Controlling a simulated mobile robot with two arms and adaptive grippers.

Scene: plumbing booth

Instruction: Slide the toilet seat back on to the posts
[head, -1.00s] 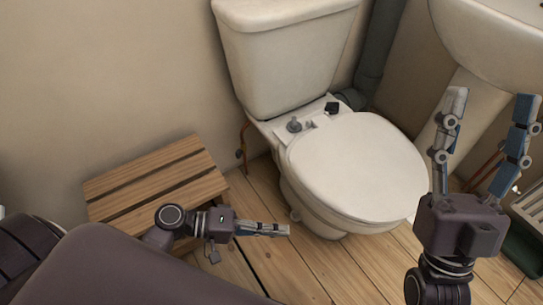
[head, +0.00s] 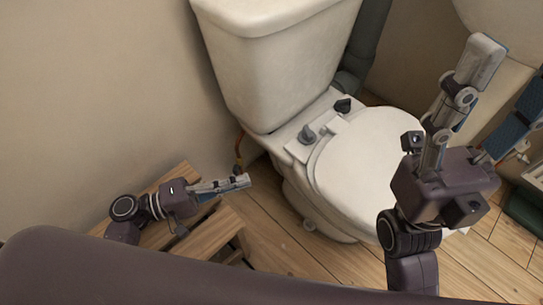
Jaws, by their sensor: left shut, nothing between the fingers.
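The white toilet seat (head: 368,165), with its lid down, lies on the toilet bowl (head: 303,192). A grey post (head: 307,134) and a dark post (head: 343,105) stand on the ledge behind the seat, in front of the cistern. The seat's hinge end lies close to them; I cannot tell whether it touches them. My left gripper (head: 246,181) is shut and empty, left of the bowl and apart from the seat. My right gripper (head: 512,62) is open and empty, pointing up, and its arm hides the seat's right side.
A basin (head: 500,15) is at upper right. Plank floor (head: 285,245) shows in front of the bowl.

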